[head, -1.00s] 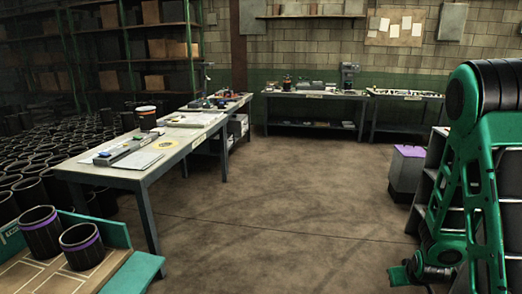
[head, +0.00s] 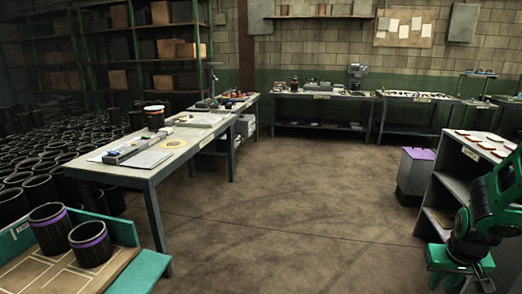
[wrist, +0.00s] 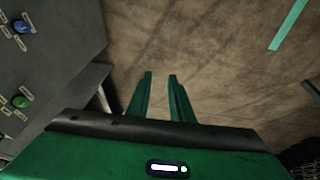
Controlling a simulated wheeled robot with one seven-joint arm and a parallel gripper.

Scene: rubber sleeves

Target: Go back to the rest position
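My gripper (wrist: 161,75) shows in the wrist view with its two green fingers apart. Only brown floor shows between them, so it is open and empty. Two black sleeves with purple bands, one (head: 48,228) behind the other (head: 91,243), stand upright in a green-edged tray (head: 147,272) at the lower left, far from my gripper.
A long workbench (head: 150,180) stands at left, with an orange-banded sleeve (head: 154,117) on it. Many black sleeves crowd the floor at far left. The middle floor (head: 290,215) is clear.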

